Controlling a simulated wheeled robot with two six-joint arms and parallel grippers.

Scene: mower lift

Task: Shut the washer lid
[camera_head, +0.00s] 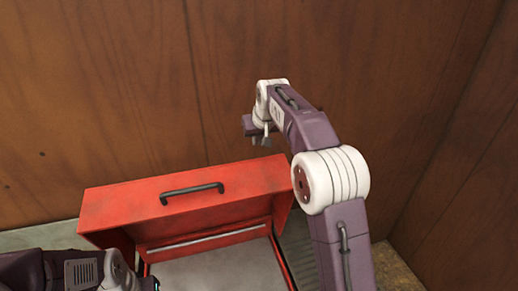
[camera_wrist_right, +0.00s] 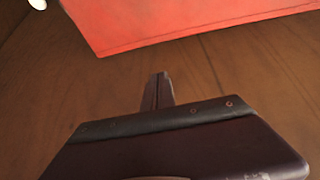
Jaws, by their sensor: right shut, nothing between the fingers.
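The red washer lid (camera_head: 180,195) stands raised at the back of the red-edged washer body (camera_head: 284,262), with a black bar handle (camera_head: 192,192) on its face. Below it the pale grey inside of the washer shows. My right gripper (camera_head: 262,136) is above and behind the lid's right end, apart from it. In the right wrist view its fingers (camera_wrist_right: 158,90) are shut and empty, and a red surface of the lid (camera_wrist_right: 180,18) spans the top. My left arm comes in at the lower left of the head view; its gripper does not show.
A brown wooden wall (camera_head: 120,80) stands close behind the washer, and another (camera_head: 465,190) closes off the right side. A pale grey surface (camera_head: 40,237) lies left of the washer. My right arm crosses over the washer's right edge.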

